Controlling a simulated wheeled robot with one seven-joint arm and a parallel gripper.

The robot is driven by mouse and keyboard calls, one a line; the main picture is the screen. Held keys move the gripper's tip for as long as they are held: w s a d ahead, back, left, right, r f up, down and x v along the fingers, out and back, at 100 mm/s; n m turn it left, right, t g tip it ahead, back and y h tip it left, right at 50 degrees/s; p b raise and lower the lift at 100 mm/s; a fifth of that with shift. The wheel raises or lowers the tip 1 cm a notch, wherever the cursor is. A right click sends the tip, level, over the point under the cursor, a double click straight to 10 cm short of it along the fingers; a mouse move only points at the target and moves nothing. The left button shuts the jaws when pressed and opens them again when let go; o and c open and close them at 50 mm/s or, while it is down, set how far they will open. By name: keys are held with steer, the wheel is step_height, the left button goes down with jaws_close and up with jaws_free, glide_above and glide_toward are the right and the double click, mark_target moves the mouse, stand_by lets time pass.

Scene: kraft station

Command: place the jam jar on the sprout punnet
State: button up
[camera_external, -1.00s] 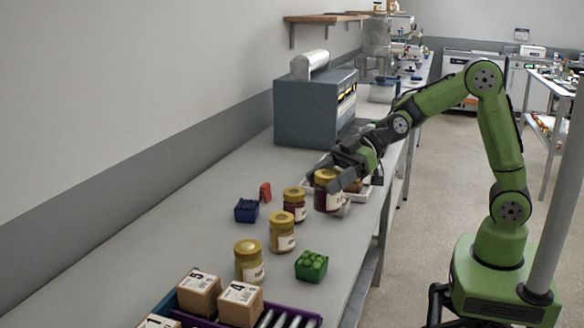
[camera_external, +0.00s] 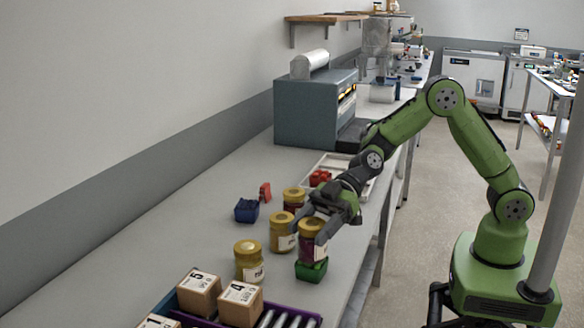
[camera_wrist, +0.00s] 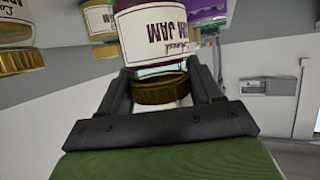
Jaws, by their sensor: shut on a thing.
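The jam jar (camera_external: 312,251) has dark red contents, a gold lid and a white label. My gripper (camera_external: 314,226) is shut on it near the lid. In the wrist view the jar (camera_wrist: 165,28) sits between the two fingers (camera_wrist: 162,85), its lettering upside down. The sprout punnet (camera_external: 311,271) is a small green box on the bench. The jar is upright directly over it and hides most of the sprouts. I cannot tell whether the jar's base touches them.
Yellow-lidded jars stand left of the punnet: one close by (camera_external: 282,236), one in front (camera_external: 249,262), one behind (camera_external: 293,199). A blue punnet (camera_external: 246,211) and a red item (camera_external: 265,192) lie farther left. Boxes in a purple crate (camera_external: 309,318) are in front. A white tray (camera_external: 328,162) lies behind.

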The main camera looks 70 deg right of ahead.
steer(key=shift+f, duration=0.1)
steer(key=o, duration=1.3)
steer(key=shift+o, duration=0.2)
steer(key=shift+s+d+r, duration=0.1)
steer(key=shift+d+r, duration=0.15)
steer(key=shift+r, duration=0.1)
steer(key=v, duration=1.1)
steer(key=shift+s+d, duration=0.2)
